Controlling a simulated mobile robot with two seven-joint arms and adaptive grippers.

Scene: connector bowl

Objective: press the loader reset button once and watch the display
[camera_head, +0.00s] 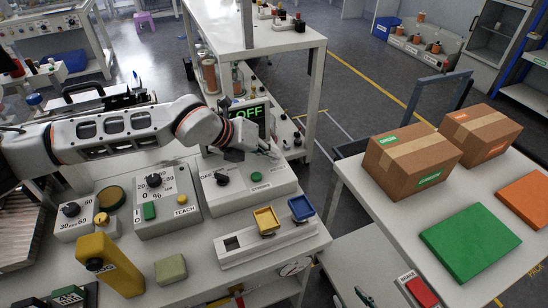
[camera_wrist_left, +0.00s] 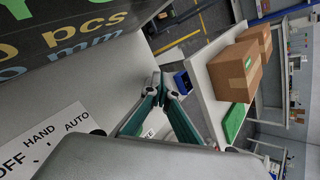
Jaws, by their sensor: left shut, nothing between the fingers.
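The display (camera_head: 248,118) reads "OFF" in green on black; part of it shows up close in the left wrist view (camera_wrist_left: 70,38) with "pcs" and "mm" lines. Below it, a light control box (camera_head: 225,192) carries a black selector knob (camera_head: 222,178) and a green button (camera_head: 255,177) with a small label that I cannot read clearly. My left gripper (camera_head: 274,153) is shut and empty, over the back right part of this box, in front of the display. In the left wrist view its fingertips (camera_wrist_left: 165,84) meet; the fingers partly cover a small label. I cannot tell whether they touch anything.
A dial box (camera_head: 168,203) marked "TEACH" stands left of the control box. Cardboard boxes (camera_head: 405,160) and a green panel (camera_head: 470,243) lie on the right table.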

